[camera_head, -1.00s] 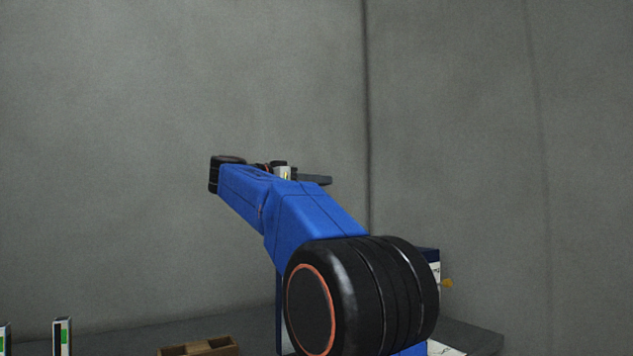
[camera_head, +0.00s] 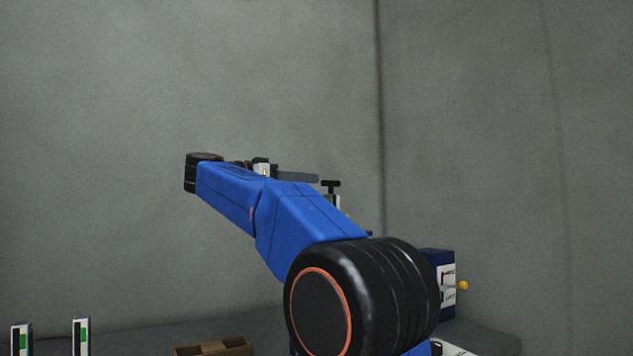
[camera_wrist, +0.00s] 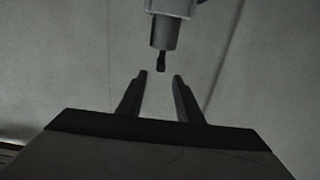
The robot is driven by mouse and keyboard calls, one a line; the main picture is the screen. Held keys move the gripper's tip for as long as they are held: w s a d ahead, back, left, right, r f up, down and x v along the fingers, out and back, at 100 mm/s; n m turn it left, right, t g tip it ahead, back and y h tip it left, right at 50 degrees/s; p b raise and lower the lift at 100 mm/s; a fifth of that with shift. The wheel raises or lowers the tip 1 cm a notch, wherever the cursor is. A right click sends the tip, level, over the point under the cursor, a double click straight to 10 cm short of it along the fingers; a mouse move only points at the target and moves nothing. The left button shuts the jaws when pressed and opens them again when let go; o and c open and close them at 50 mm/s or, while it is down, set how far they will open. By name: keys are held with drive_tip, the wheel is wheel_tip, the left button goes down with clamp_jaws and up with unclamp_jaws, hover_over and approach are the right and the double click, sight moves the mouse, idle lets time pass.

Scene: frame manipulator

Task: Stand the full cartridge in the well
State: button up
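Two upright cartridges stand at the lower left of the head view, a left one (camera_head: 21,340) and a right one (camera_head: 81,338). Each is pale with a dark face and a green patch; I cannot tell which is full. My gripper (camera_wrist: 160,76) is open in the wrist view, with nothing between its two dark fingers. A grey cylinder with a dark tip (camera_wrist: 164,32) hangs just beyond the fingertips. In the head view my gripper is mostly hidden behind my blue arm. I cannot make out the well.
A brown wooden tray (camera_head: 238,346) lies at the bottom centre of the head view. A blue box (camera_head: 436,262) with a white panel and yellow knob (camera_head: 463,285) stands at the right, partly behind my arm. A black T-handle (camera_head: 331,186) rises behind my arm. Grey walls stand behind.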

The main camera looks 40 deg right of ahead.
drive_tip(key=shift+v, duration=1.6)
